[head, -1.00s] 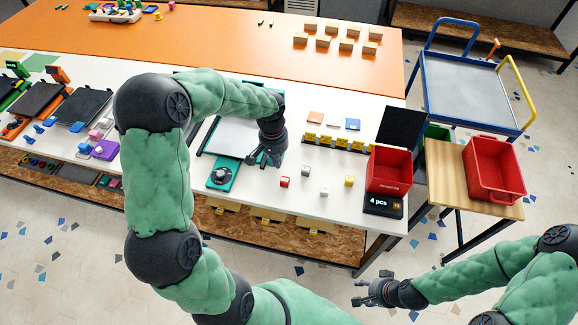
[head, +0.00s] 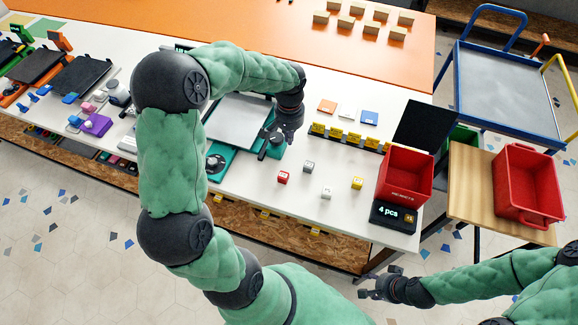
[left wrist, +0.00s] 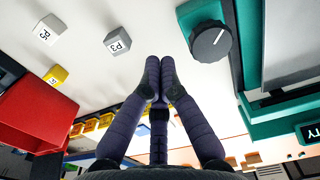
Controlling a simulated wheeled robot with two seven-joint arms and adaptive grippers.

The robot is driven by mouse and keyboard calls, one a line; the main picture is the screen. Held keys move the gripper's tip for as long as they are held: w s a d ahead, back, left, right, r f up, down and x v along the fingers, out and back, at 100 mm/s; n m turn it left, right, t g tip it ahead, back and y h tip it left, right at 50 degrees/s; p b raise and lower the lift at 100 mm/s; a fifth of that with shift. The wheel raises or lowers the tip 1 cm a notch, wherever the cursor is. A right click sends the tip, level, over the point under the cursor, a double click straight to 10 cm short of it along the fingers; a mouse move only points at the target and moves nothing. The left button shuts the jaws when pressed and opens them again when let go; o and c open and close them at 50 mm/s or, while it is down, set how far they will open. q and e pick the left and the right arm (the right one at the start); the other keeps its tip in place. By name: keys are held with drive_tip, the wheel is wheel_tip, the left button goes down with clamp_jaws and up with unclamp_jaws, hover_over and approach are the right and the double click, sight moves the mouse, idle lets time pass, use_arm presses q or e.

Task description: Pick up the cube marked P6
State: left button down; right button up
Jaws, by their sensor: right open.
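Several small cubes stand on the white table: a red one (head: 283,177), a grey one (head: 308,166), a white one (head: 326,193) and a yellow one (head: 357,182). In the left wrist view the grey cube (left wrist: 117,40) reads P3. The white cube (left wrist: 46,30) carries a tilted mark starting with P; I cannot read its digit surely. The yellow cube (left wrist: 55,76) is partly hidden by the red bin. My left gripper (head: 270,145) is above the table, left of the cubes and apart from them; its fingertips (left wrist: 160,65) look close together, with nothing seen between them. My right gripper (head: 375,284) is open and empty, off the table's front.
A red bin (head: 405,172) on a scale reading 4 pcs stands right of the cubes. Another red bin (head: 527,180) is on a wooden stand. Yellow holders (head: 345,137) line up behind the cubes. A teal dial unit (left wrist: 210,42) is beside my left gripper.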

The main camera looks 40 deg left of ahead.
sight(290, 161)
use_arm(q)
wheel_tip(290, 161, down, 11)
drive_tip(key=b, duration=0.3)
drive_tip(key=shift+w+f+b, duration=0.1)
drive_tip(key=shift+b, duration=0.3)
drive_tip(key=s, duration=0.2)
drive_tip(key=d, duration=0.1)
drive_tip(key=shift+s+r+b, duration=0.25)
drive_tip(key=shift+s+b, duration=0.1)
drive_tip(key=shift+s, duration=0.05)
drive_tip(key=shift+s+d, duration=0.1)
drive_tip(key=shift+s, duration=0.3)
drive_tip(key=shift+s, duration=0.1)
drive_tip(key=s+d, duration=0.1)
drive_tip(key=s, duration=0.4)
drive_tip(key=s+d, duration=0.1)
drive_tip(key=s, duration=0.2)
drive_tip(key=shift+s+d, duration=0.2)
drive_tip(key=shift+d, duration=0.15)
